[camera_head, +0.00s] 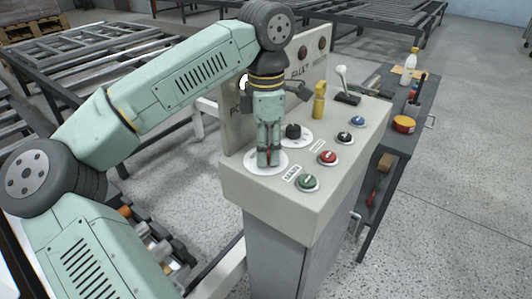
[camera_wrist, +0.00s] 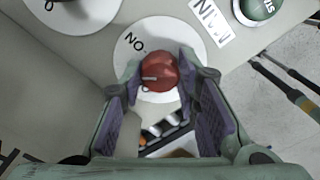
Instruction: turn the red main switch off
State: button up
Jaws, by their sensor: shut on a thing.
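The red main switch (camera_wrist: 158,73) is a round knob on a white disc (camera_wrist: 170,30) in the wrist view. Its white pointer line lies roughly sideways, its end toward the left, just below the disc's "ON" lettering, which reads upside down here. My gripper (camera_wrist: 161,70) has one finger on each side of the knob and is shut on it. In the head view my gripper (camera_head: 268,158) points down at the console's near left corner, over the white disc (camera_head: 256,169). Only a sliver of red shows between the fingers there.
The console top (camera_head: 240,182) also carries a black knob (camera_head: 293,131), a green button (camera_head: 307,182), a red button (camera_head: 327,157), blue and black buttons, a yellow key-like piece (camera_head: 319,100) and a lever (camera_head: 342,80). An upright panel stands behind my gripper. A side bench (camera_head: 408,135) stands right.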

jog(key=n+b, duration=0.1)
jog(key=n, duration=0.3)
jog(key=shift+f+n+b, duration=0.1)
jog(key=shift+n+b, duration=0.65)
jog(key=shift+n, duration=1.45)
jog(key=o, duration=1.2)
jog(key=shift+c, duration=0.2)
notch_tip(320, 180, up, 12)
